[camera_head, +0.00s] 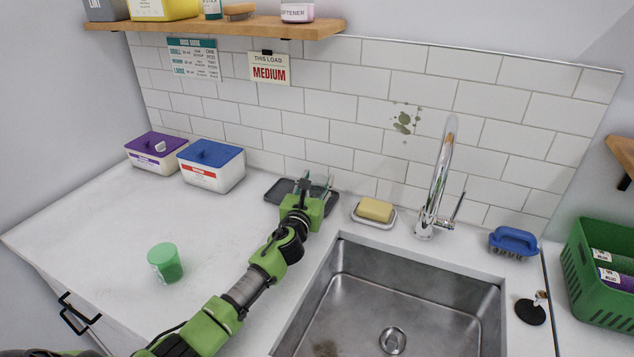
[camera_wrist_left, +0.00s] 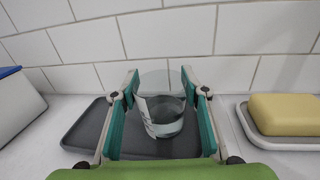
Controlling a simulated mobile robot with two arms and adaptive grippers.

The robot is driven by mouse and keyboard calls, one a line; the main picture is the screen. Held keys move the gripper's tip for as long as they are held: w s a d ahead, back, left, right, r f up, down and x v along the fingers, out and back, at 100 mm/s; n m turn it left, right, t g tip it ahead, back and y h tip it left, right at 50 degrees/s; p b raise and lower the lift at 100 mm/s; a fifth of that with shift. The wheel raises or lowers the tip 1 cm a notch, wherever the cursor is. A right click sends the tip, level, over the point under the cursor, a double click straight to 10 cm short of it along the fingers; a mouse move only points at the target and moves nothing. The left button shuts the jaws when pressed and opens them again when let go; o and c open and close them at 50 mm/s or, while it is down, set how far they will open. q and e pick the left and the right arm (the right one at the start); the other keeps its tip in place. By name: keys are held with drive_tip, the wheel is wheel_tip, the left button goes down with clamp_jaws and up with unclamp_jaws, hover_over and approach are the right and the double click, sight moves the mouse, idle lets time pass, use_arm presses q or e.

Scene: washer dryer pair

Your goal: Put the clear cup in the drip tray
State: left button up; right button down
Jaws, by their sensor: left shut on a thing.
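The clear cup (camera_wrist_left: 163,108) shows in the left wrist view between the fingers of my left gripper (camera_wrist_left: 160,110), which is shut on it. The cup appears upright, over or in the dark grey drip tray (camera_wrist_left: 84,128); I cannot tell whether its base touches the tray. In the head view the drip tray (camera_head: 278,192) lies on the counter against the tiled wall, left of the soap. My left gripper (camera_head: 318,187) is over its right part there and mostly hides the cup. My right gripper is not in view.
A yellow soap on a white dish (camera_head: 376,212) sits right of the tray, beside the faucet (camera_head: 436,190) and steel sink (camera_head: 400,290). Blue-lidded (camera_head: 211,165) and purple-lidded (camera_head: 155,152) boxes stand to the left. A green cup (camera_head: 166,262) stands on the open counter.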

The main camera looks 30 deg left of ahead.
use_arm(q)
drive_tip(key=shift+f, duration=0.2)
drive_tip(key=o, duration=0.9)
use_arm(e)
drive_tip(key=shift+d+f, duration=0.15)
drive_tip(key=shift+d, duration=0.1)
use_arm(q)
drive_tip(key=shift+r, duration=0.1)
drive_tip(key=shift+r, duration=0.25)
drive_tip(key=p+v, duration=0.3)
drive_tip(key=v, duration=0.7)
drive_tip(key=shift+s+d+f+p, duration=0.1)
drive_tip(key=shift+s+p, duration=0.2)
drive_tip(key=shift+s, duration=0.1)
drive_tip(key=shift+s+d, duration=0.1)
drive_tip(key=shift+s, duration=0.45)
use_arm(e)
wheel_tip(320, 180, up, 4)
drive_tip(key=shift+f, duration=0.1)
